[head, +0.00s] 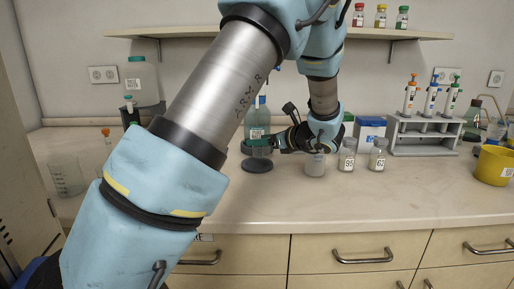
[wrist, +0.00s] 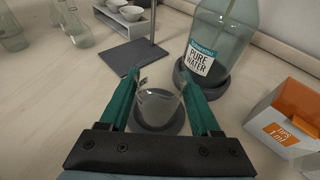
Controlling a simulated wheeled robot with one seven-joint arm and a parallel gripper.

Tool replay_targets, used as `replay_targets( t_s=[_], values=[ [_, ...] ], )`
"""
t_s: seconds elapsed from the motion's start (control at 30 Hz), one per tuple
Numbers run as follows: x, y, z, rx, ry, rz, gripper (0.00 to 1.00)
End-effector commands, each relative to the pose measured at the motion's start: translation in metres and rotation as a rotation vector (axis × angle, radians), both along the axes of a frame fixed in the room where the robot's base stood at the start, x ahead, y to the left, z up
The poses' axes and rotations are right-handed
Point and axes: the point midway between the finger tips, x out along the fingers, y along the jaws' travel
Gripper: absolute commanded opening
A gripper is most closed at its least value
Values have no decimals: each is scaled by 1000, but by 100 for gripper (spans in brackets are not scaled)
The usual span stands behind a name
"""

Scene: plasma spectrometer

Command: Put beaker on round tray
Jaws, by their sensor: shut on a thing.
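My gripper (wrist: 158,80) is shut on a small clear glass beaker (wrist: 158,108), with one green finger on each side of it. The beaker is upright or nearly so. A dark grey round tray (wrist: 178,124) lies directly under it in the wrist view. In the head view the round tray (head: 257,167) is on the counter just below my gripper (head: 260,143). I cannot tell for sure whether the beaker's base touches the tray.
A "Pure Water" bottle (wrist: 212,50) stands close behind the beaker on its own dark round base. An orange and white tips box (wrist: 290,115) is to the right. In the head view, labelled jars (head: 347,158) stand right of my wrist, and another beaker (head: 67,176) stands far left.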

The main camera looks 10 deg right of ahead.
Motion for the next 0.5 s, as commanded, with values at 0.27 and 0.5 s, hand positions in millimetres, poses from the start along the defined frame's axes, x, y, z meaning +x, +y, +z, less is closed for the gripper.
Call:
replay_targets(
  t_s=[0.27,0.5],
  values=[
    [15,11,-7,5,4,0,9],
    [15,10,-35,1,0,0,9]
  ],
)
